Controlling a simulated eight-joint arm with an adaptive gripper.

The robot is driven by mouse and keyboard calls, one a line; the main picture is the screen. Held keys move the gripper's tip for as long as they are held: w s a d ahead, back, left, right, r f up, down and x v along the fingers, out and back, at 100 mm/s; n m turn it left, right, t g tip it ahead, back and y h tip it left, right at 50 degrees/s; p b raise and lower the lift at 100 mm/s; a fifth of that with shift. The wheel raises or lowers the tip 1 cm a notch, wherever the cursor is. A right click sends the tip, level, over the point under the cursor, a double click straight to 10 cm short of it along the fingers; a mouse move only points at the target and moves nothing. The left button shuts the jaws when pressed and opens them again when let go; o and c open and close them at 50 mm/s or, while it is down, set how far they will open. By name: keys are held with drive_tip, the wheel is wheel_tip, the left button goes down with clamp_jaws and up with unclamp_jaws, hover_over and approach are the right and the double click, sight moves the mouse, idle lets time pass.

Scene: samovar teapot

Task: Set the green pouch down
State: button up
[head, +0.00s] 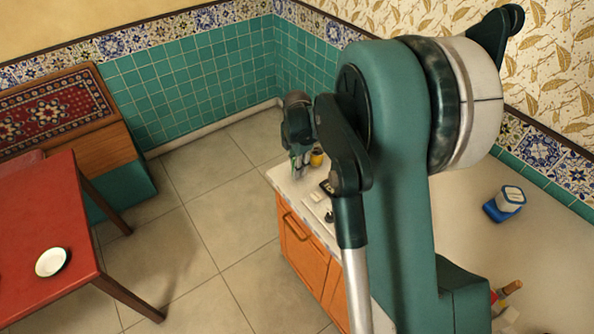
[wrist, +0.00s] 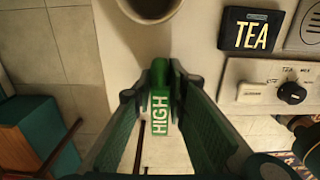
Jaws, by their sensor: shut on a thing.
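The green pouch (wrist: 160,112), with white letters reading HIGH, is held between the two fingers of my gripper (wrist: 161,92) in the wrist view. It hangs near the edge of the white counter (wrist: 118,60); I cannot tell whether it touches the counter. In the head view my gripper (head: 299,150) is small and partly hidden at the counter's far end, with a bit of green at its fingers.
A yellow cup (head: 317,157) stands close beside my gripper; a round dark-filled vessel (wrist: 152,6) is at the wrist view's top. A black TEA sign (wrist: 252,30) and knob panel (wrist: 290,92) lie right. A red table (head: 95,250) with a white dish (head: 52,262) stands left.

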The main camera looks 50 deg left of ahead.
drive_tip(key=shift+f, duration=0.45)
drive_tip(key=shift+f, duration=0.1)
drive_tip(key=o, duration=0.9)
wheel_tip(320, 180, up, 12)
drive_tip(key=shift+r+p, duration=0.15)
drive_tip(key=shift+p, duration=0.35)
idle(0.4)
idle(0.5)
